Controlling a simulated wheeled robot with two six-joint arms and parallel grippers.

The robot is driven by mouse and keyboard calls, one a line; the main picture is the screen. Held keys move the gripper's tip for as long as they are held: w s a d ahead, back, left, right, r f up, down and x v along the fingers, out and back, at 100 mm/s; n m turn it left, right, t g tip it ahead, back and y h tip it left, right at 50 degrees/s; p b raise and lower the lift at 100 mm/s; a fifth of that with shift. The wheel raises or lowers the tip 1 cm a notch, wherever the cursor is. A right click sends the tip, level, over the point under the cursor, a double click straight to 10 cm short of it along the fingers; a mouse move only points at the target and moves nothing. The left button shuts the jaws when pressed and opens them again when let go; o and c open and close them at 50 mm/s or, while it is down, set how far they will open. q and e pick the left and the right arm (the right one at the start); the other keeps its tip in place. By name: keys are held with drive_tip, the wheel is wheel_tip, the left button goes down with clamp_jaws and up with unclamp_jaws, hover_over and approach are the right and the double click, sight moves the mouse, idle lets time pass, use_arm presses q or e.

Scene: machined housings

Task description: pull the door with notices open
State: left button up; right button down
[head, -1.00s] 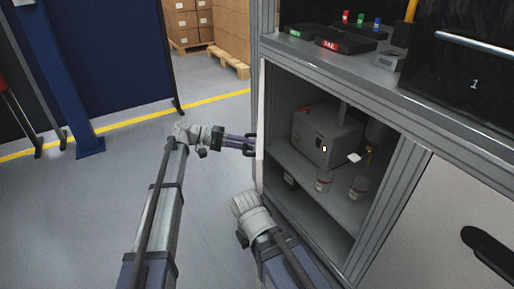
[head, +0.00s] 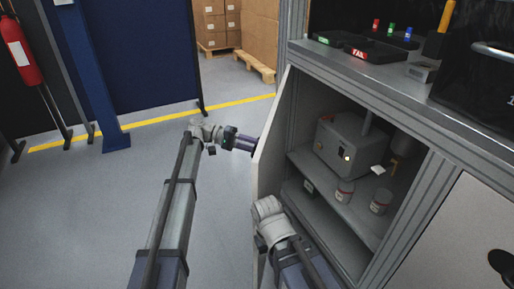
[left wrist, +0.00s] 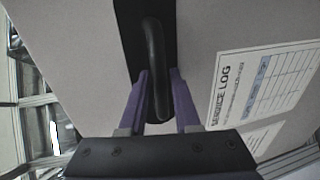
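The door with notices (head: 270,150) stands open at the left side of the cabinet, seen from its inner side and partly edge-on in the head view. In the left wrist view its pale outer face (left wrist: 80,40) carries a SERVICE LOG sheet (left wrist: 262,88) and part of another notice. My left gripper (head: 250,144) is at the door's outer side, its tips hidden behind the door edge. In the left wrist view its purple fingers (left wrist: 160,95) close on both sides of the black bar handle (left wrist: 155,50). My right arm's wrist shows below the door; its gripper is not visible.
Floor left of the door is clear up to the dark blue partition (head: 125,60).

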use_arm(q)
drive_tip(key=shift+o, duration=1.2)
drive_tip(key=shift+s, duration=0.1)
drive_tip(key=p+v, duration=0.1)
drive_tip(key=v, duration=0.6)
drive_tip(key=shift+a+p, duration=0.3)
drive_tip(key=shift+a, duration=0.05)
drive_tip(key=shift+r, duration=0.1)
